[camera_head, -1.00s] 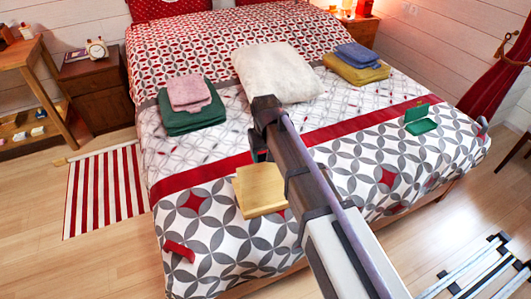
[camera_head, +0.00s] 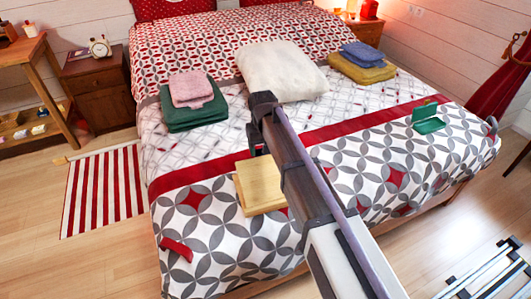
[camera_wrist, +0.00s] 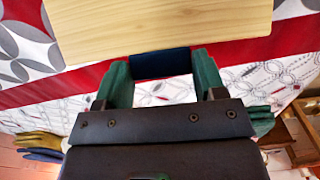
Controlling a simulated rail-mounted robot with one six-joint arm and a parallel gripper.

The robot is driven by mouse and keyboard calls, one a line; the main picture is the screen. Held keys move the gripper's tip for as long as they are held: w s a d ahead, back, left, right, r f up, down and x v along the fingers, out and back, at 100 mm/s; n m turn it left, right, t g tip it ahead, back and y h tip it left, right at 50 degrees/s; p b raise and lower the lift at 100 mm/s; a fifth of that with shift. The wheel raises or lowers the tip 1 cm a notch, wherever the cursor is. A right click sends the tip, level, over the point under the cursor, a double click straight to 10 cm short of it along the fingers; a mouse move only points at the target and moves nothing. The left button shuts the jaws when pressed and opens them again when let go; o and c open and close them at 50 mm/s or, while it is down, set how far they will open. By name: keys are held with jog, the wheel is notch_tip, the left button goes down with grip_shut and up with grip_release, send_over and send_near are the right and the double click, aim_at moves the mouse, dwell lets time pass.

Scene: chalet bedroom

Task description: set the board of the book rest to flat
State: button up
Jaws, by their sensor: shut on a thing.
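The book rest is a pale wooden board (camera_head: 258,186) on the bed, just left of my arm in the head view. It looks low and close over its base, though its exact angle is hard to tell. In the wrist view the board (camera_wrist: 165,22) fills the top, with a dark blue grip (camera_wrist: 150,66) at its edge. My gripper (camera_wrist: 162,68) is shut on this grip, one green finger at each end of it. In the head view my arm hides part of the board's right side, and the gripper's fingers are hard to make out.
Folded pink and green cloths (camera_head: 192,103), a white pillow (camera_head: 282,72) and yellow and blue cloths (camera_head: 361,63) lie farther back on the bed. A green open case (camera_head: 428,120) is at the right. A red thing (camera_head: 177,250) lies near the front left edge.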

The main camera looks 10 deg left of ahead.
jog(key=w+f+b, duration=0.1)
jog(key=f+b, duration=0.1)
jog(key=w+a+f+b, duration=0.1)
jog(key=f+b, duration=0.1)
jog(key=f, duration=0.1)
jog(key=w+f+b, duration=0.1)
jog(key=f+b, duration=0.1)
jog(key=f, duration=0.1)
jog(key=shift+a+b, duration=0.25)
jog(key=shift+b, duration=0.1)
grip_shut()
jog(key=o, duration=1.3)
grip_release()
jog(key=shift+r, duration=0.1)
notch_tip(320, 180, up, 11)
jog(key=p, duration=1)
jog(key=shift+f+p, duration=0.2)
jog(key=shift+p, duration=0.2)
